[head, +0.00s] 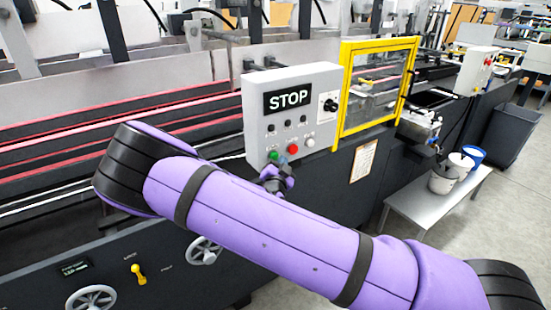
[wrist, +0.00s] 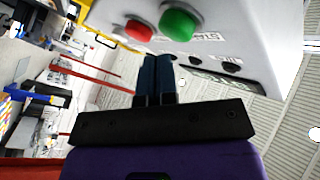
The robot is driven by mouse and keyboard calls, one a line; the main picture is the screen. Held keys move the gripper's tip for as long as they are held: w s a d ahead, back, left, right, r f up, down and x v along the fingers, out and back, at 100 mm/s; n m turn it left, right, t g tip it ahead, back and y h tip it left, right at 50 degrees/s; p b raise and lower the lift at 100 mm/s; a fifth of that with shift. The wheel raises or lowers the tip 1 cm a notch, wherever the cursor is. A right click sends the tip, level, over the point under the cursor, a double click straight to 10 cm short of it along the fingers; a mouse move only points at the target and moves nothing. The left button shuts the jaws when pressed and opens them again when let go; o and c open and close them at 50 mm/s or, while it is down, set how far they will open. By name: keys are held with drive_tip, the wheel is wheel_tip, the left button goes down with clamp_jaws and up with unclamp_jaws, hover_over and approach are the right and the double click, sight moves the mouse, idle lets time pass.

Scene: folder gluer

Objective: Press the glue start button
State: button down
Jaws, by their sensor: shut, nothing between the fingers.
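The grey control box (head: 255,110) with a STOP display (head: 289,98) stands on the machine's side. Its lower row has a green button (head: 273,156), a red button (head: 293,149) and a white button (head: 310,142). No readable label tells which one is the glue start button. My gripper (head: 271,171) is just below the green button in the head view. In the wrist view its closed dark fingers (wrist: 157,60) hold nothing and point toward the panel, with the green button (wrist: 181,24) and red button (wrist: 138,31) beyond the tips. I cannot tell whether they touch.
A black knob (head: 330,105) and small dark buttons are on the same box. A yellow-framed guard (head: 343,90) stands right beside it. Handwheels (head: 91,298) and a yellow lever (head: 138,272) are low on the machine front. A bench (head: 423,203) with buckets stands to the right.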

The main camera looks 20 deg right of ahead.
drive_tip(key=shift+w, duration=0.15)
drive_tip(key=shift+w+a, duration=0.1)
drive_tip(key=shift+w, duration=0.1)
drive_tip(key=shift+w+a, duration=0.2)
drive_tip(key=shift+w, duration=0.25)
idle(0.9)
drive_tip(key=shift+s, duration=0.1)
drive_tip(key=shift+s+d, duration=0.3)
drive_tip(key=shift+s, duration=0.5)
drive_tip(key=shift+s+d, duration=0.25)
drive_tip(key=shift+s, duration=0.55)
drive_tip(key=shift+s+d, duration=0.3)
drive_tip(key=shift+s, duration=0.45)
drive_tip(key=shift+s+d, duration=0.25)
drive_tip(key=shift+s, duration=0.55)
